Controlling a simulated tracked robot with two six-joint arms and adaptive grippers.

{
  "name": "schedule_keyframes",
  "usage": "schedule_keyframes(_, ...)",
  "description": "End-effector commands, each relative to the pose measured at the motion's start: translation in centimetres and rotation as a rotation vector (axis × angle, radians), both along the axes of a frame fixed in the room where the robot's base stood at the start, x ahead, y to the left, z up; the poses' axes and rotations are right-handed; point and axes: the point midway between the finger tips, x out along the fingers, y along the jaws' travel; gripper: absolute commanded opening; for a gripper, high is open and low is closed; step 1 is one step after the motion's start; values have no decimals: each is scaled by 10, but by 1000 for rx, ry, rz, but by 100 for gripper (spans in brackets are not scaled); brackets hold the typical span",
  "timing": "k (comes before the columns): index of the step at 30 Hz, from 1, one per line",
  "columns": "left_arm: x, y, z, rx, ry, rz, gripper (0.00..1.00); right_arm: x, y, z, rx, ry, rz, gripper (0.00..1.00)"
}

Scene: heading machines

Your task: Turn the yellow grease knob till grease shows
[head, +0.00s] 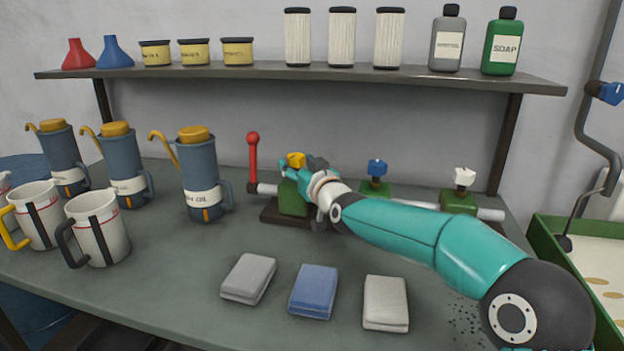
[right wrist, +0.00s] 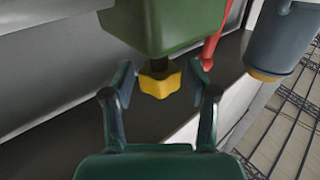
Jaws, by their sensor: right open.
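The yellow grease knob (head: 296,160) sits on top of the leftmost green block (head: 292,200) on the bench. My right gripper (head: 305,167) is at the knob and partly covers it and the block. In the right wrist view the knob (right wrist: 159,84) shows on a short dark stem from the green block (right wrist: 165,24). The open fingers of my right gripper (right wrist: 160,76) stand on either side of the knob, with a gap visible on both sides. My left gripper is not in view.
A red-handled lever (head: 253,150) stands just left of the block. A blue knob (head: 377,167) and a white knob (head: 464,178) are to the right along the pipe. Oil cans (head: 202,175) and mugs fill the left. Folded cloths (head: 314,290) lie in front.

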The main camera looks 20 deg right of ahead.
Motion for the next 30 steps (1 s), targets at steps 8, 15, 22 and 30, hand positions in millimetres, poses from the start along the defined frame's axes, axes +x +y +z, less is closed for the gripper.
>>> schedule_keyframes(8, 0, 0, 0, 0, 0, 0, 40, -51, -5, 0, 0, 0, 0, 58)
schedule_keyframes(15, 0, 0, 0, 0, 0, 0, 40, -78, -7, -1, 0, 1, 1, 58)
schedule_keyframes(22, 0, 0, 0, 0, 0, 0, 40, -83, -7, -2, 0, 2, 1, 58)
schedule_keyframes(30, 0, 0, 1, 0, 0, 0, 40, -83, -11, 5, 30, -9, -11, 58)
